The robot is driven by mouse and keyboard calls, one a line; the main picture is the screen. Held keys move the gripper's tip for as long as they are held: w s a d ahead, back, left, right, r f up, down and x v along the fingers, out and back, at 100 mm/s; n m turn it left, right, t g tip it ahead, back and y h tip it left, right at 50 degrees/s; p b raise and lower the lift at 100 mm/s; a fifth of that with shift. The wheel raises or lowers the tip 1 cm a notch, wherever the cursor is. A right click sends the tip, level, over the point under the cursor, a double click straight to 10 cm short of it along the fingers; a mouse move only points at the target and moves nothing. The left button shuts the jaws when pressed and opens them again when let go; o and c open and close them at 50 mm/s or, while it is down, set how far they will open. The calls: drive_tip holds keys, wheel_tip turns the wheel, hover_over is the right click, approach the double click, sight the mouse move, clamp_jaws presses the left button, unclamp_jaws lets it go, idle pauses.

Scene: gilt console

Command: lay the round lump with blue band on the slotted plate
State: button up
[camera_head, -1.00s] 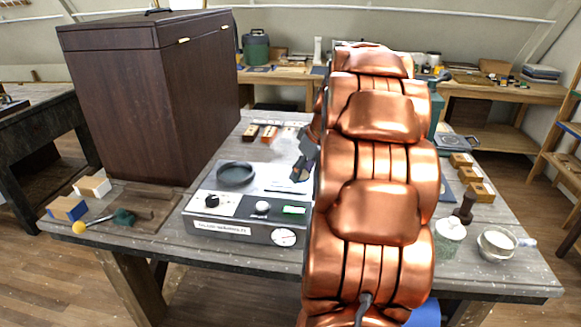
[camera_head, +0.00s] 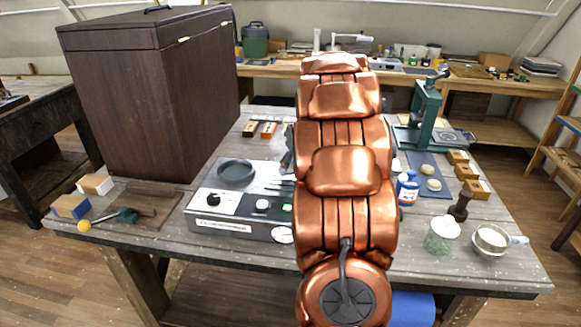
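Two pale round lumps sit on a blue mat (camera_head: 421,160) at the right of the bench: one farther back (camera_head: 427,169) and one nearer (camera_head: 433,184). I cannot make out a blue band on either. A pale surface with dark slots (camera_head: 282,184), perhaps the slotted plate, shows at the right of the grey instrument box, partly hidden by my copper arm. My gripper (camera_head: 288,160) is almost wholly behind the arm. Only a dark sliver shows, so its fingers and anything in them are hidden.
The grey instrument box (camera_head: 235,228) bears a dark round dish (camera_head: 237,172). A tall brown cabinet (camera_head: 150,100) stands left. Right are a white-and-blue bottle (camera_head: 408,188), green press (camera_head: 425,115), glass jar (camera_head: 442,234), metal cup (camera_head: 490,241), dark peg (camera_head: 460,206) and wooden blocks (camera_head: 468,172).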

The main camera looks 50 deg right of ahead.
drive_tip(key=shift+f, duration=1)
drive_tip(key=shift+f, duration=0.15)
drive_tip(key=o, duration=1.1)
drive_tip(key=b+v, duration=0.3)
drive_tip(key=v, duration=0.9)
